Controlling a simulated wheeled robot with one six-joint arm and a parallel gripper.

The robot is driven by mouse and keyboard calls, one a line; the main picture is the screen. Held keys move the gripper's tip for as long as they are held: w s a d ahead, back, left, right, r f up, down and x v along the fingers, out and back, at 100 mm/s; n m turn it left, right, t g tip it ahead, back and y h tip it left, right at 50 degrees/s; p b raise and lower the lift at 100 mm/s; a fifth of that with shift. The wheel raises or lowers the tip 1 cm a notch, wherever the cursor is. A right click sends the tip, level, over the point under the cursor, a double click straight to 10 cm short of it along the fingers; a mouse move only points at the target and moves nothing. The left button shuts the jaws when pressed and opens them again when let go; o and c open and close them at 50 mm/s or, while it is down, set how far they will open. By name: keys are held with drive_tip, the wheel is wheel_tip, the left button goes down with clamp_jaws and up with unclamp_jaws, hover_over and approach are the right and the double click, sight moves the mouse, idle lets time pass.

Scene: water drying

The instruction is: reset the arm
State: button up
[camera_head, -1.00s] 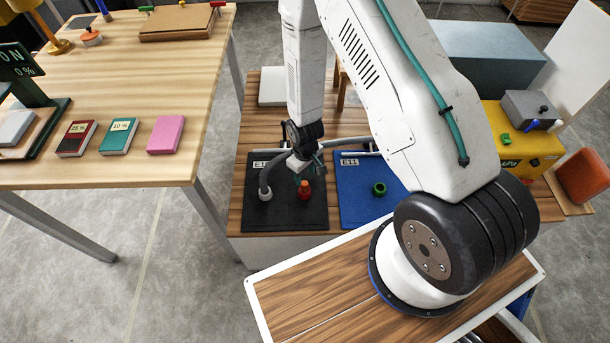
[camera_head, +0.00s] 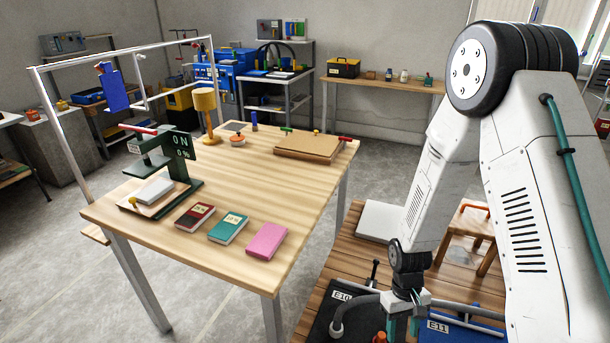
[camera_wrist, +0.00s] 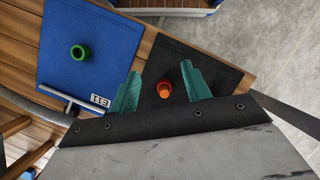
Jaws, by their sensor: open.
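My gripper (camera_head: 403,325) hangs low at the right of the head view, over the black mat (camera_head: 330,318) labelled E10. In the wrist view my gripper (camera_wrist: 172,94) shows two teal fingers spread apart with nothing held between them. A small red-and-orange piece (camera_wrist: 164,90) on the black mat appears between the fingers in that view, below them. The same piece (camera_head: 379,338) is cut off at the bottom of the head view. My arm reaches up and bends down at the wrist.
A blue mat (camera_wrist: 110,40) labelled E11 with a green ring (camera_wrist: 80,52) lies beside the black mat. A small wooden stool (camera_head: 468,238) stands behind the wrist.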

drive_tip(key=s+r+m+t, duration=0.1)
drive_tip(key=s+r, duration=0.4)
drive_tip(key=r, duration=0.8)
drive_tip(key=s+d+r+t, duration=0.1)
drive_tip(key=s+r, duration=0.4)
drive_tip(key=r, duration=0.8)
drive_tip(key=s+d+r+m+t, duration=0.1)
drive_tip(key=s+r+t, duration=0.2)
drive_tip(key=r, duration=1.1)
drive_tip(key=s, duration=0.2)
drive_tip(key=shift+s+d+m, duration=0.15)
drive_tip(key=shift+s+m, duration=0.15)
drive_tip(key=shift+s, duration=0.05)
